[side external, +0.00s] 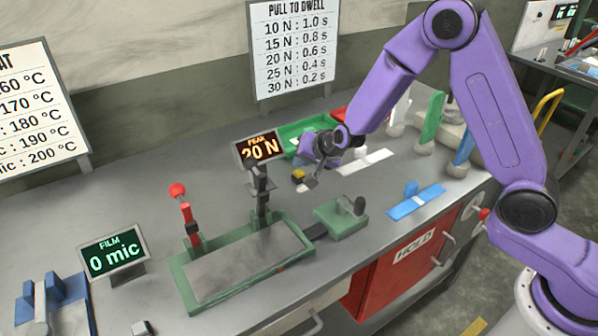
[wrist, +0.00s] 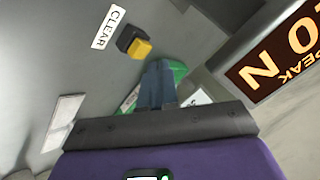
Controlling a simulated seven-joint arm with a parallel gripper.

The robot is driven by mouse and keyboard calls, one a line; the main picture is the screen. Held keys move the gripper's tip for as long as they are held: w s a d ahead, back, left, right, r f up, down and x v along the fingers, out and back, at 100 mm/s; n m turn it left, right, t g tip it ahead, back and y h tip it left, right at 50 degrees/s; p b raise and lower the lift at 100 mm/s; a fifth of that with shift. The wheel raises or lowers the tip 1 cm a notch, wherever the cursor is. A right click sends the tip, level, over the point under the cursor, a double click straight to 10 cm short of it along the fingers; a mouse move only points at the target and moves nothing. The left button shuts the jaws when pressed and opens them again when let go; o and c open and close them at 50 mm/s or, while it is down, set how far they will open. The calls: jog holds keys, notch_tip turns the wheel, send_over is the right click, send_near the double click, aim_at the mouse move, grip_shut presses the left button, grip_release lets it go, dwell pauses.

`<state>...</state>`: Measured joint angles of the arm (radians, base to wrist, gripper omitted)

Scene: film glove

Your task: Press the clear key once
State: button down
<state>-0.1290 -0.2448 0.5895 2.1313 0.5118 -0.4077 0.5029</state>
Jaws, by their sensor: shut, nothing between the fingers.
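The clear key is a small yellow button on a dark base (wrist: 141,48), beside a white label reading CLEAR (wrist: 108,27) in the wrist view. In the side view the yellow key (side external: 298,175) sits on the bench in front of the PEAK display. I cannot tell the exact height of the fingertips above the bench.
The PEAK display (side external: 258,149) reads 20 N and stands close to the key; it is also large at right in the wrist view (wrist: 280,52). A green tray (side external: 290,130) lies behind. A green press fixture (side external: 178,268) and a film display (side external: 112,255) reading 0 mic stand left.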

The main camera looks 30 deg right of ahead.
aim_at(302, 174)
jog(key=shift+f, duration=0.1)
dwell(0.3)
jog(key=shift+f, duration=0.35)
jog(key=shift+f, duration=0.5)
dwell(0.8)
jog(key=shift+r, duration=0.95)
jog(key=shift+r, duration=2.5)
